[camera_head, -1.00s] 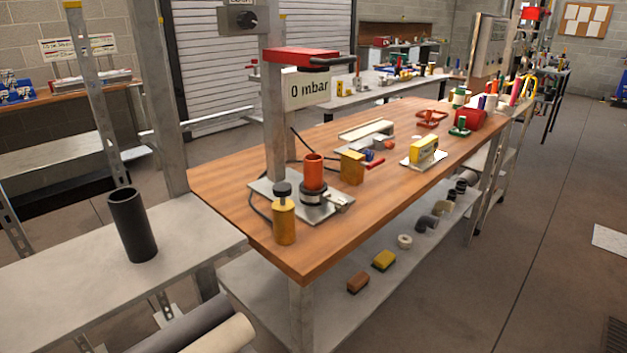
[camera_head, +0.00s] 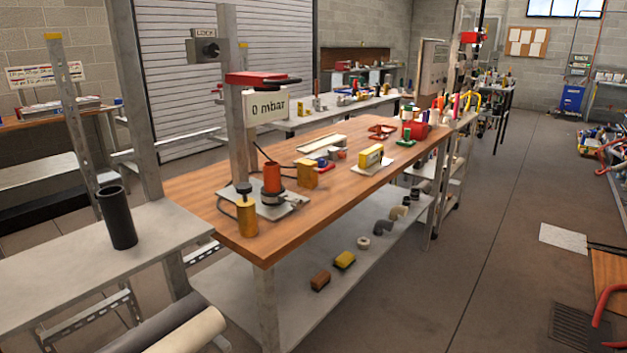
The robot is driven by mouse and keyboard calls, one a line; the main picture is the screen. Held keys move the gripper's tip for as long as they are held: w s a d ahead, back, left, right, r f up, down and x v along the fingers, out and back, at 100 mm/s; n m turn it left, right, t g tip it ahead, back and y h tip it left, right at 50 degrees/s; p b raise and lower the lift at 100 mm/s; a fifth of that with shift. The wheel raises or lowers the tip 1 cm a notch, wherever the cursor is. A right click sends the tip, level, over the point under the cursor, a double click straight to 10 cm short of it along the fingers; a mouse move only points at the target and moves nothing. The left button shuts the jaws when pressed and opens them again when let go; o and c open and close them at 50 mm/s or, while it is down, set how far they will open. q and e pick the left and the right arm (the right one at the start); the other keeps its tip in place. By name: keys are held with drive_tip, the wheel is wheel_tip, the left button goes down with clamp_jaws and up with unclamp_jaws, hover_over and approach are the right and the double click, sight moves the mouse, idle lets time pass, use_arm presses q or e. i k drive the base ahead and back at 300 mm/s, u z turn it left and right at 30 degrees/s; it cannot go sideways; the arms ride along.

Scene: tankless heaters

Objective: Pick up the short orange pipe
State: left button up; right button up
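The short orange pipe (camera_head: 271,178) stands upright in a dark round holder on a metal plate (camera_head: 283,210), near the front left end of the wooden workbench (camera_head: 208,193). A brass cylinder with a dark knob (camera_head: 246,214) stands just in front of it, to the left. A post with a red-handled arm and a "0 mbar" display (camera_head: 268,108) rises behind the pipe. Neither of my grippers is in view.
A black pipe (camera_head: 116,217) stands on the grey side bench (camera_head: 60,255) at left. A yellow block (camera_head: 308,176) and a yellow device (camera_head: 370,155) sit farther along the workbench. Sponges and fittings lie on the lower shelf (camera_head: 320,305). The floor (camera_head: 470,250) at right is largely open.

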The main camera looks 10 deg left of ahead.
sight(272, 169)
drive_tip(key=z, duration=0.05)
drive_tip(key=i, duration=0.75)
drive_tip(key=u, duration=0.75)
